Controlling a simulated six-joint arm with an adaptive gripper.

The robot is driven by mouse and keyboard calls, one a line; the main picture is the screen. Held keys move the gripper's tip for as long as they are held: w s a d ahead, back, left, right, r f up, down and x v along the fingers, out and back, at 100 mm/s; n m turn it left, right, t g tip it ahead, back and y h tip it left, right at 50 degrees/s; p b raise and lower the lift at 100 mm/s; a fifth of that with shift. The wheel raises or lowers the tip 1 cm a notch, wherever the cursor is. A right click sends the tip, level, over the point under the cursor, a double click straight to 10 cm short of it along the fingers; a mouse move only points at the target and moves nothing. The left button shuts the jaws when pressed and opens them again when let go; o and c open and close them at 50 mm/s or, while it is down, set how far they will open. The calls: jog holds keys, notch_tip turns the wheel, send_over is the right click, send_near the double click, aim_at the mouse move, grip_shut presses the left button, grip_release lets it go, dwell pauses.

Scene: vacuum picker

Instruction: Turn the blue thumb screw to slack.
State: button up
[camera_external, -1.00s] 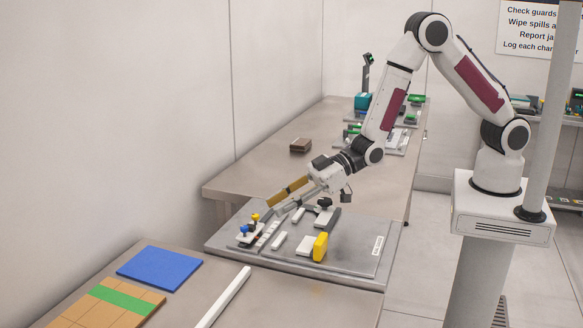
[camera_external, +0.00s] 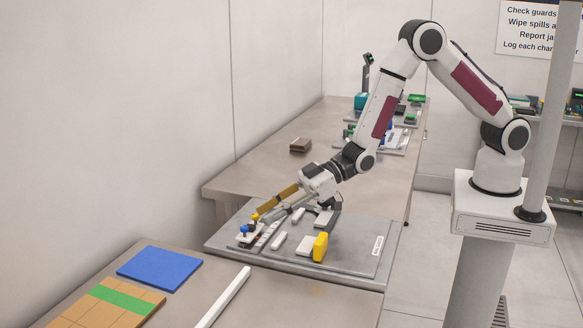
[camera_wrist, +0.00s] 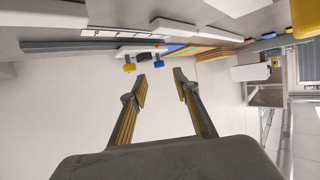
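The blue thumb screw (camera_external: 245,229) stands on a small white block at the left end of the grey plate. A yellow thumb screw (camera_external: 255,217) stands just behind it. In the wrist view the blue screw (camera_wrist: 161,47) and the yellow screw (camera_wrist: 129,67) show beyond the fingertips. My gripper (camera_external: 264,213) reaches down-left with its fingertips close to the yellow screw; contact cannot be told. In the wrist view my gripper (camera_wrist: 163,89) has its fingers apart, with nothing between them.
The grey plate (camera_external: 350,262) also carries white bars (camera_external: 279,241) and a yellow block (camera_external: 320,246). A blue mat (camera_external: 160,267) and a long white bar (camera_external: 223,297) lie on the front table. A brown block (camera_external: 300,145) sits on the table behind.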

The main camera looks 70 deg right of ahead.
aim_at(244, 227)
jog(key=shift+x, duration=2.45)
jog(key=shift+f, duration=0.1)
grip_shut()
